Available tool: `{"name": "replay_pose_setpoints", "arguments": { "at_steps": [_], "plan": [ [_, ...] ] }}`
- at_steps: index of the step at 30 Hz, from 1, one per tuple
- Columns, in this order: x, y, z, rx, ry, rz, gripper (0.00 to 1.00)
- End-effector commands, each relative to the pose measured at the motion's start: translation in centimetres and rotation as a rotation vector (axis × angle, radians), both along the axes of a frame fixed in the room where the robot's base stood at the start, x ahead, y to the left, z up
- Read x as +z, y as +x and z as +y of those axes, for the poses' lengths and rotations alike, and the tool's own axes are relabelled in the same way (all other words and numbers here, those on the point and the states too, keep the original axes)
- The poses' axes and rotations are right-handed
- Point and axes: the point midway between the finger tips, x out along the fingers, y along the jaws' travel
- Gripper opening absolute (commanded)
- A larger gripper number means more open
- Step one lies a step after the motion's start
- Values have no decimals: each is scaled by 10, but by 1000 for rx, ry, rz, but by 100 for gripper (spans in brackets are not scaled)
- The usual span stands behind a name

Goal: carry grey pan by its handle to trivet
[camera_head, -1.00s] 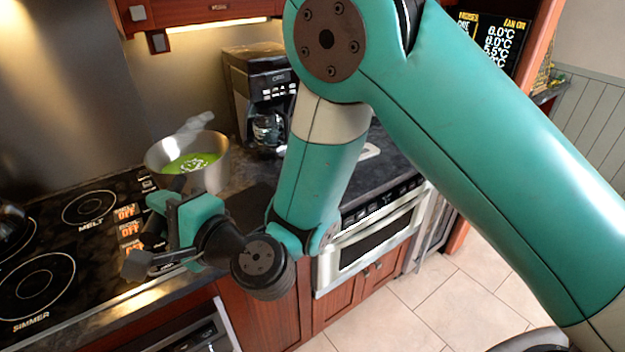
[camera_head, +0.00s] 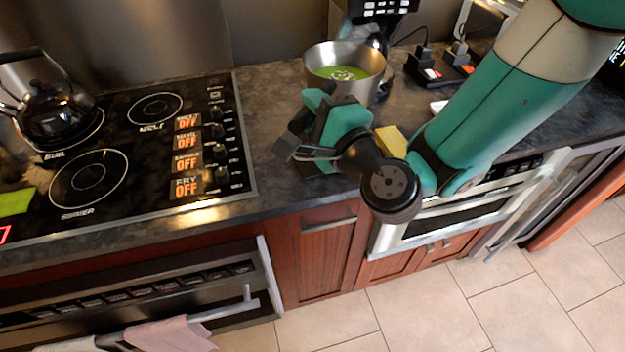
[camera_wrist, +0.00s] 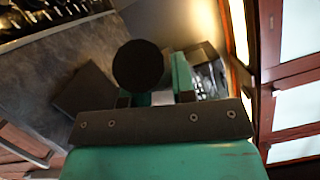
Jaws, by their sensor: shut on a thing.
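The grey pan (camera_head: 372,62), with green soup in it, is in the head view in front of the coffee maker. It looks upright. My gripper (camera_head: 333,108) is right at its near side and shut on its handle; the handle is mostly hidden by the fingers. In the wrist view my gripper (camera_wrist: 160,98) shows at the bottom, with a dark round shape beyond it that may be the pan's underside. A flat dark square, which looks like the trivet (camera_wrist: 78,88), lies on the counter left of it. In the head view my gripper largely hides that spot.
The cooktop (camera_head: 120,225) with a black kettle (camera_head: 55,112) is at left. A yellow sponge (camera_head: 391,141) lies right of my gripper. The coffee maker (camera_head: 375,12) and a socket block (camera_head: 437,70) are behind. The counter between cooktop and gripper is clear.

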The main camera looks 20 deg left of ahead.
Motion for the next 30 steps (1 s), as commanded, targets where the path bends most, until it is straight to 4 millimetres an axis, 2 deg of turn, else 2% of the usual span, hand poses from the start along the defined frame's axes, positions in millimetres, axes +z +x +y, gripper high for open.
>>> {"name": "replay_pose_setpoints", "arguments": {
  "at_steps": [1, 12, 20, 30],
  "plan": [
    [-18, 0, 0, -1, 2, -5, 0],
    [-83, 0, 2, 1, 0, -5, 0],
    [-95, -1, 2, 2, 1, -4, 0],
    [-134, -1, 2, 3, 0, -4, 0]
  ]
}}
